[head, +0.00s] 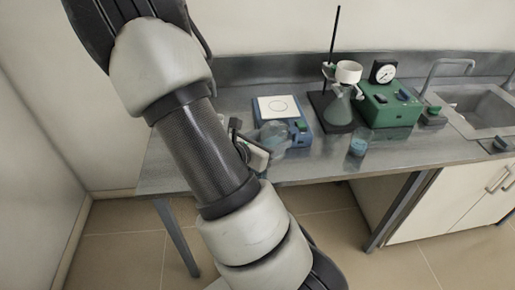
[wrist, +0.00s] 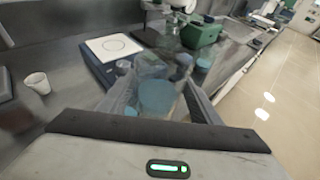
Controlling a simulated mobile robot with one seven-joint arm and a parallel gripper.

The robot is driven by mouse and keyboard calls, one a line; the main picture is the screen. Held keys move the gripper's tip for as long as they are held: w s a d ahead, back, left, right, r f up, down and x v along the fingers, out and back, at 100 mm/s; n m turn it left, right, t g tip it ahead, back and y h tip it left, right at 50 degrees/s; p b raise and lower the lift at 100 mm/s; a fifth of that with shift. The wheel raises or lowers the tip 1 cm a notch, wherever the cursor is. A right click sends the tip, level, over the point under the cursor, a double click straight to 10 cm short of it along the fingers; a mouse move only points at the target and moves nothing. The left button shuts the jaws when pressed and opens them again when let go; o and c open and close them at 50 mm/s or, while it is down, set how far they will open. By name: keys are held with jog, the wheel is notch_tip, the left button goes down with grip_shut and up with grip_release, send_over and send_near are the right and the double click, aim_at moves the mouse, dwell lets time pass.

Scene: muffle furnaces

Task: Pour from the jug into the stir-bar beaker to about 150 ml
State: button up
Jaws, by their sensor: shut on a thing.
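My gripper (wrist: 160,100) is shut on a clear jug (wrist: 152,72), which has blue liquid low inside it. In the head view the jug (head: 273,133) is partly hidden by my arm, in front of the stirrer plate; I cannot tell its exact tilt. A clear beaker (head: 358,144) with blue liquid stands on the bench, to the right of the jug and apart from it. A beaker with blue also shows behind the jug's right side in the wrist view (wrist: 204,63). No stir bar or volume marks can be made out.
The blue stirrer (head: 299,127) with a white top is behind the jug. A stand with flask and funnel (head: 340,105), a green pump box (head: 392,104) and a sink (head: 478,105) stand rightward. A white cup (wrist: 38,83) is at left. The bench's front edge is close.

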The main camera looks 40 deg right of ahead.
jog(key=shift+r+p, duration=1.75)
jog(key=shift+r, duration=0.7)
jog(key=shift+f, duration=0.1)
